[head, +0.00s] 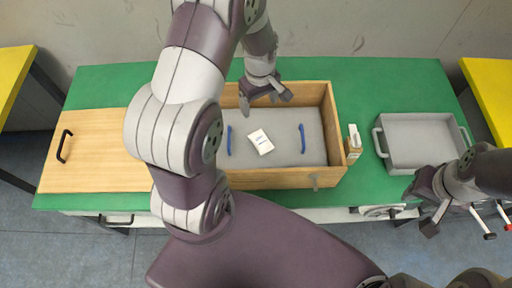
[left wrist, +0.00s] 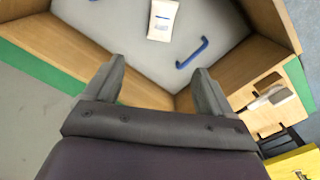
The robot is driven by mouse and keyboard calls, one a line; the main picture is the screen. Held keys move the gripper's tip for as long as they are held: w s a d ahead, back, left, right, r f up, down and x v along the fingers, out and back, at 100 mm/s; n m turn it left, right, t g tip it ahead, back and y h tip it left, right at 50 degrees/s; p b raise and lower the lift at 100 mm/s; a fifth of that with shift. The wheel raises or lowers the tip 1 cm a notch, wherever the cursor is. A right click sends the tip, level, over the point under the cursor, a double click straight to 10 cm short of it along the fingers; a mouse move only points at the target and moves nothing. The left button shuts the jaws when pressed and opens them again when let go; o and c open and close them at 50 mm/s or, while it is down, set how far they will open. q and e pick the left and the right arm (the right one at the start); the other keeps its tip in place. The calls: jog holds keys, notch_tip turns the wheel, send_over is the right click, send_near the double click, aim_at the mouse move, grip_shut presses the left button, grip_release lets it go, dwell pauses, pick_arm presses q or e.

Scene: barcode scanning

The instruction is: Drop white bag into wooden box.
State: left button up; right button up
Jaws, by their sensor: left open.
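A small white bag (head: 261,141) lies flat on the grey floor of the wooden box (head: 275,180). It also shows in the left wrist view (left wrist: 162,20), in front of and apart from the fingertips. My left gripper (head: 265,96) is open and empty over the back part of the box; its spread fingers show in the left wrist view (left wrist: 157,82). My right gripper (head: 420,209) is at the right front of the table, away from the box. Its fingers look apart, with nothing visible between them.
Two blue handles (head: 302,138) lie inside the box. A grey tray (head: 420,140) sits right, a wooden board with black handle (head: 95,150) left. Green table (head: 370,80) is clear behind.

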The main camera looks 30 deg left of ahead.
pick_arm(q)
notch_tip(320, 180, up, 7)
jog(key=shift+r, duration=0.1)
dwell(0.5)
jog(key=s+d+r+m+t, duration=0.1)
jog(key=s+d+m, duration=0.5)
jog(key=s+m, duration=0.3)
jog(key=m, duration=0.3)
jog(key=shift+s+d+r+m, duration=0.15)
jog(key=shift+s+d+m, duration=0.15)
jog(key=shift+s+d, duration=0.05)
